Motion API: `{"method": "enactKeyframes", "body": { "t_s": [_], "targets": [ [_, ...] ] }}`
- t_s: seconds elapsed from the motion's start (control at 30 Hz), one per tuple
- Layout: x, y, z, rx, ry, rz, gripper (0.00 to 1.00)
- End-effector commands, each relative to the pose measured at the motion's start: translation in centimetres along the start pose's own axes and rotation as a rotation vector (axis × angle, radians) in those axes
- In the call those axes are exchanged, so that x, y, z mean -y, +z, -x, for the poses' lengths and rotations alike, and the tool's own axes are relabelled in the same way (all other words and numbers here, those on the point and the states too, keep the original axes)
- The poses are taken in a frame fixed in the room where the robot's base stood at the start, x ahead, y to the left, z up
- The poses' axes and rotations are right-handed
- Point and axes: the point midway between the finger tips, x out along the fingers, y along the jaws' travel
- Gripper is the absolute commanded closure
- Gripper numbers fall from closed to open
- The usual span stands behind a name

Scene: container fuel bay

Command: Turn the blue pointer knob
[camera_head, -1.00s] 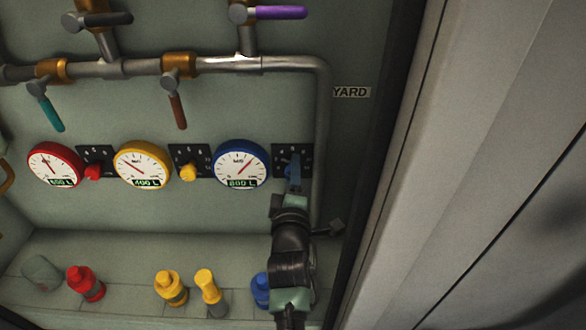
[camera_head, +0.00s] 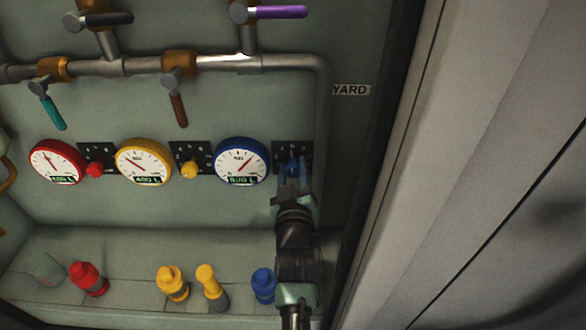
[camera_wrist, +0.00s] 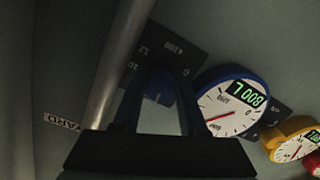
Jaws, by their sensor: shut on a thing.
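The blue pointer knob (camera_head: 291,168) sits on a dark plate at the right end of the gauge row. It also shows in the wrist view (camera_wrist: 159,96), between my fingers. My gripper (camera_head: 291,183) is shut on the knob, with one finger on each side. The fingers and palm hide part of the knob and its plate. The blue gauge (camera_head: 241,161) just left of the knob reads 800 L.
A yellow gauge and yellow knob (camera_head: 189,170), and a red gauge and red knob (camera_head: 95,169), lie further left. Pipes with several lever handles run above, and a vertical pipe (camera_head: 322,130) stands close right. A ledge below holds several coloured pieces, including a blue one (camera_head: 263,284).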

Motion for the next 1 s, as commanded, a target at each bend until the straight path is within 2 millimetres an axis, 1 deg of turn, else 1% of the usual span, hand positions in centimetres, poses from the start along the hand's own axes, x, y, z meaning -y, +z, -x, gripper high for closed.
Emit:
{"method": "enactKeyframes", "body": {
  "t_s": [0.1, 1.0],
  "targets": [
    [0.13, 0.22, 0.03, 0.0, -0.005, -0.111, 1.0],
    [0.28, 0.11, 0.03, -0.025, -0.033, -0.966, 1.0]
  ]
}}
